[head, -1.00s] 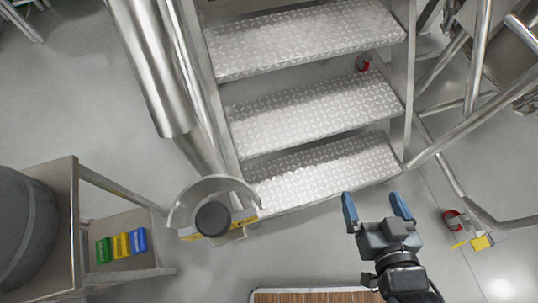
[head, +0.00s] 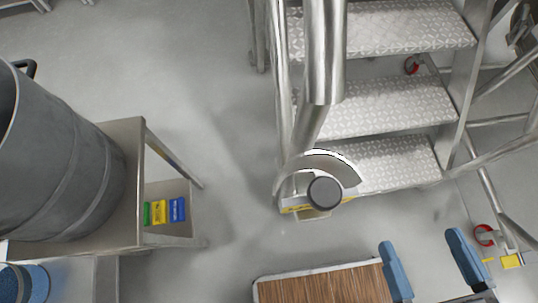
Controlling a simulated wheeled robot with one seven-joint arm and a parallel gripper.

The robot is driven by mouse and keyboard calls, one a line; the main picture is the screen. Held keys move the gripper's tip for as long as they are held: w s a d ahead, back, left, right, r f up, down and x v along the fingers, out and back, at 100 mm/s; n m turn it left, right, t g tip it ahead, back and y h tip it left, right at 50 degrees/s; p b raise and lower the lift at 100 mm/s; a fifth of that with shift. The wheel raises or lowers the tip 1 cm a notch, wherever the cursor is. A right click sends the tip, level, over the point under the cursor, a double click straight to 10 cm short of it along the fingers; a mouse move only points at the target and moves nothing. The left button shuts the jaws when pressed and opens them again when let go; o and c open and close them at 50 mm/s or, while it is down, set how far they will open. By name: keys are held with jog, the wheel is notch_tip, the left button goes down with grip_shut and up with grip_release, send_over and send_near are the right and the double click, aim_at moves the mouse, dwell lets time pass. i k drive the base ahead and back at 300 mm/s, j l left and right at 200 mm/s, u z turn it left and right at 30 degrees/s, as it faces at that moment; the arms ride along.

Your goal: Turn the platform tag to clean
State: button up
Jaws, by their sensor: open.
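What looks like the platform tag is a rounded metal plate (head: 345,165) with a dark round knob (head: 324,192) in front. It is at the foot of the steel post beside the steps. A strip of yellow label (head: 350,194) shows at its lower edge. The knob hides the middle of the plate, and I cannot read which state it shows. My gripper (head: 421,240) is at the lower right with its two blue fingers spread apart. It is empty and apart from the tag, to the right of it and lower in the picture.
Metal steps (head: 385,105) rise behind the tag. A steel bench (head: 128,150) with a large grey drum (head: 60,155) stands at left, with green, yellow and blue blocks (head: 160,212) on its lower shelf. A wood-topped surface (head: 320,287) lies at the bottom. Floor between bench and steps is clear.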

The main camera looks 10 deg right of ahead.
aim_at(324, 193)
jog(key=i+u, duration=0.15)
jog(key=u, duration=0.4)
jog(key=k+j, duration=0.75)
jog(key=j, duration=0.2)
